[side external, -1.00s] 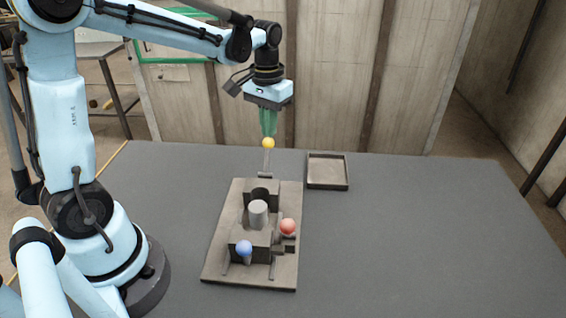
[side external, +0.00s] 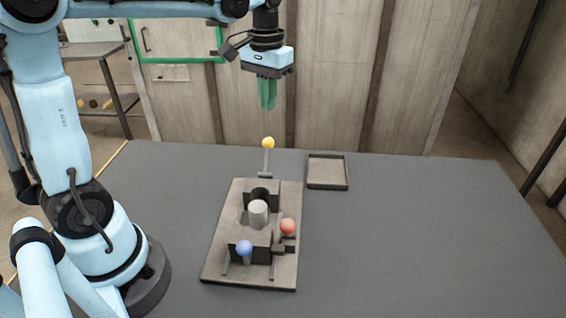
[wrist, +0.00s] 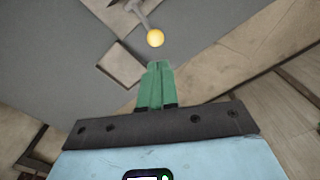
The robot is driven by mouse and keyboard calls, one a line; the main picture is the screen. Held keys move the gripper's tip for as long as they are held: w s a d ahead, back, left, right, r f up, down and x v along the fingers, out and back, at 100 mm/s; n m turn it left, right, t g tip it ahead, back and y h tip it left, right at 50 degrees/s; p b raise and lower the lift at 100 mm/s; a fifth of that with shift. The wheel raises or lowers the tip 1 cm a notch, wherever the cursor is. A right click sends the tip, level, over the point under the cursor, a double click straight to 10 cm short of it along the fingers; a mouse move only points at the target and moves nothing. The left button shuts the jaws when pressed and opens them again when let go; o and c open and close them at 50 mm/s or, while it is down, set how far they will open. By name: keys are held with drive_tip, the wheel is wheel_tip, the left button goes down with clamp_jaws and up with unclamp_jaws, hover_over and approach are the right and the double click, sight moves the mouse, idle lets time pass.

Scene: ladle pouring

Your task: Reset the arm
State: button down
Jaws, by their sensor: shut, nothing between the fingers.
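My gripper (side external: 267,95) has green fingers, which are closed together with nothing between them. It hangs pointing down above the far end of the fixture, clear of everything. The yellow ball (side external: 268,143) on a thin stem stands below it, with a visible gap between ball and fingertips. In the wrist view my gripper's fingers (wrist: 157,85) are together, and the yellow ball (wrist: 155,38) shows beyond their tips.
A grey base plate (side external: 219,262) on the dark table (side external: 420,240) carries blocks, a light cylinder (side external: 258,213), a blue ball (side external: 244,248) and a red ball (side external: 288,227). A shallow square tray (side external: 328,186) lies at the back. The table's right side is clear.

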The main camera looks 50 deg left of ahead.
drive_tip(key=shift+r, duration=0.3)
drive_tip(key=s+d+f+m+t, duration=0.1)
drive_tip(key=s+d+t, duration=0.1)
drive_tip(key=s, duration=0.1)
drive_tip(key=s+d+f+m+t, duration=0.1)
drive_tip(key=s+d+f+t, duration=0.1)
drive_tip(key=s+d, duration=0.1)
drive_tip(key=s+d+f+m+t, duration=0.1)
drive_tip(key=s+d+f+t, duration=0.1)
drive_tip(key=s+t, duration=0.1)
drive_tip(key=shift+s+d, duration=0.2)
drive_tip(key=shift+s, duration=0.05)
